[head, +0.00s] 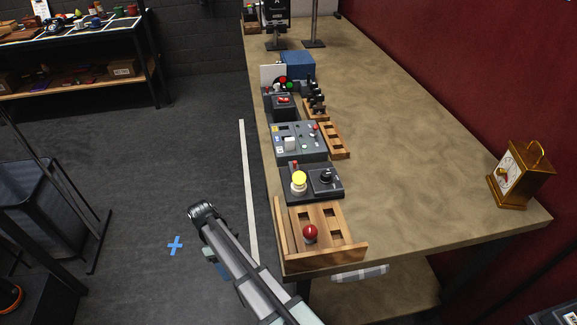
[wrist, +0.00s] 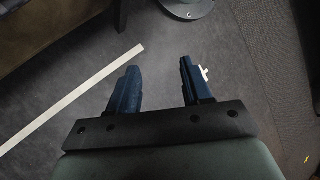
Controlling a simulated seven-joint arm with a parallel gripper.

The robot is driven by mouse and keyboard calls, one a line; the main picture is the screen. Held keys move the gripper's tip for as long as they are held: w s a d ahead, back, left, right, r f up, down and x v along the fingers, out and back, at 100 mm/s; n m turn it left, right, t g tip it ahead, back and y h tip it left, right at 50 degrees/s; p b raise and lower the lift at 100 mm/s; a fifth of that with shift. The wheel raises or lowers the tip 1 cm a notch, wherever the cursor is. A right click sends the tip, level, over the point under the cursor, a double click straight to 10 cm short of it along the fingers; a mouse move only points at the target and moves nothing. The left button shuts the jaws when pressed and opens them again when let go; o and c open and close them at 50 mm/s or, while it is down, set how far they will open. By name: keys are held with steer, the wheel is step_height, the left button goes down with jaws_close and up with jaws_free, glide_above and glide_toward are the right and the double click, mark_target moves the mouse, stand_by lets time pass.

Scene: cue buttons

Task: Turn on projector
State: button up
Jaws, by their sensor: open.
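On the long table's left edge stand several control boxes. The nearest is a wooden box (head: 340,247) with a red ball-topped control (head: 310,232). Behind it is a dark box with a yellow button (head: 299,180) and a black knob (head: 326,176). Further back are a grey panel (head: 298,150) with small switches and a dark box with a red switch (head: 283,100). I cannot read any label naming the projector. My gripper (wrist: 158,82) is open and empty in the wrist view, above the grey floor. In the head view my arm is left of the table, apart from the controls.
The tan table (head: 420,140) is mostly bare right of the controls. A gold clock (head: 521,176) stands at its right end. A blue box (head: 298,66) sits further back. A shelf (head: 80,60) stands far left. Open floor lies left of the table.

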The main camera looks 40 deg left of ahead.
steer(key=w+a+r+m+y, duration=0.1)
steer(key=w+a+r, duration=0.3)
steer(key=a+r, duration=0.3)
steer(key=w+a+r+y, duration=0.2)
steer(key=w+a+r, duration=0.1)
steer(key=a+r, duration=0.4)
step_height(320, 180, up, 35)
steer(key=n+g+y, duration=0.1)
steer(key=n+y, duration=0.4)
steer(key=y, duration=0.2)
glide_above(285, 99)
steer(key=w+d, duration=0.5)
steer(key=x, duration=1.3)
steer(key=shift+s+a+f, duration=0.1)
steer(key=shift+s+a, duration=0.25)
steer(key=shift+a, duration=0.1)
steer(key=shift+c, duration=0.2)
jaws_close()
